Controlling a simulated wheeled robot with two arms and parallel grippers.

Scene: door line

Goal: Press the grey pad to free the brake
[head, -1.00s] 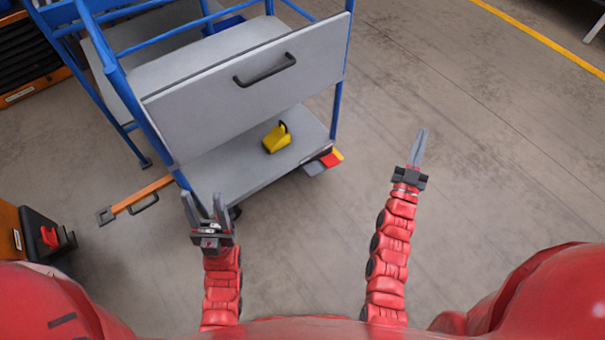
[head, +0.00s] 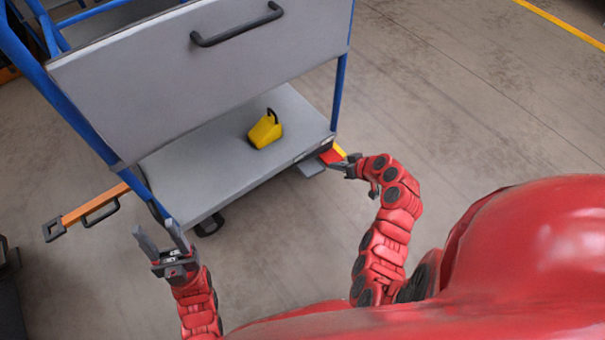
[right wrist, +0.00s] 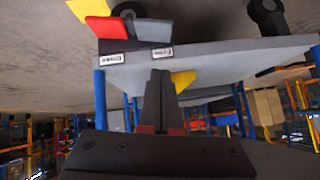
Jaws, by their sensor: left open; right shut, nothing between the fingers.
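The grey pad (head: 311,168) sticks out low at the cart's near right corner, beside a red pad (head: 331,156). In the right wrist view the grey pad (right wrist: 155,30) and red pad (right wrist: 112,28) appear upside down, with small labels on the shelf edge by them. My right gripper (head: 340,165) is shut and empty, close to the pads in the head view. In its wrist view the closed fingertips (right wrist: 160,73) point toward the shelf edge, apart from the grey pad. My left gripper (head: 157,232) is open and empty, left of the cart's near wheel.
The grey cart (head: 200,75) has blue posts and a black handle (head: 238,27). A yellow wedge (head: 265,130) lies on its lower shelf. An orange bar (head: 95,204) with a black handle juts out at left. A yellow part (head: 340,149) sits beside the red pad. Floor at right is clear.

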